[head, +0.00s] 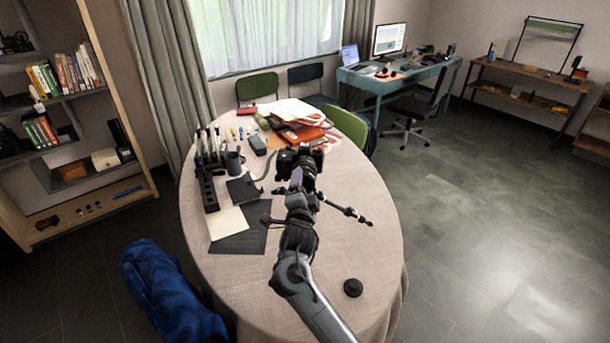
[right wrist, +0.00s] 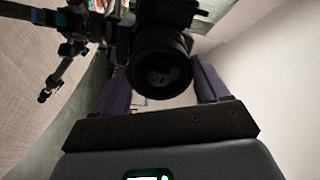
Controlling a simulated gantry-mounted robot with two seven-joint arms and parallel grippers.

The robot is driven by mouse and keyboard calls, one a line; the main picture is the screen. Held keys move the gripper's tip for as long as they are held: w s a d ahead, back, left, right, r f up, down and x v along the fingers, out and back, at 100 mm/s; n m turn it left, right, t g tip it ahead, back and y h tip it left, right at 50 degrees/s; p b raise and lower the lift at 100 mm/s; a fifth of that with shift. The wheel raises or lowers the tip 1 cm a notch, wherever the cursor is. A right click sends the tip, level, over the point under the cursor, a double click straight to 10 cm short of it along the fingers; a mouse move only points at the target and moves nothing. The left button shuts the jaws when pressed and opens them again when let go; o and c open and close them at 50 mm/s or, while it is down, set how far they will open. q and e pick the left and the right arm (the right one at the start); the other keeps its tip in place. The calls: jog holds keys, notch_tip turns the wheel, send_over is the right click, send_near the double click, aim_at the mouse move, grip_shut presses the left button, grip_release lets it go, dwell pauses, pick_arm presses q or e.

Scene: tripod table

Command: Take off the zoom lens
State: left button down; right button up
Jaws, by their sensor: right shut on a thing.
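The black camera (head: 303,154) is on a small tripod (head: 345,210) on the oval table; the camera (right wrist: 160,12) fills the top of the right wrist view. Its dark zoom lens (right wrist: 160,65) faces my right wrist, front glass toward me. My right gripper (head: 301,178) reaches the camera from the front of the table. In the wrist view its two purple-grey fingers stand on either side of the lens barrel, shut on it. The lens is mostly hidden by my arm in the head view. My left gripper is not in view.
A black round object (head: 353,287) lies near the table's (head: 250,280) front right. A dark mat (head: 240,228), a mug (head: 233,162) and a black rack (head: 207,187) are at the left. Papers and folders (head: 300,125) lie at the back. The right front of the table is mostly clear.

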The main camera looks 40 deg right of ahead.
jog(key=n+p, duration=0.3)
jog(key=shift+r+p, duration=0.1)
jog(key=shift+p, duration=0.2)
dwell(0.4)
jog(key=shift+n+p, duration=0.8)
jog(key=shift+p, duration=0.2)
jog(key=shift+s+a, duration=0.2)
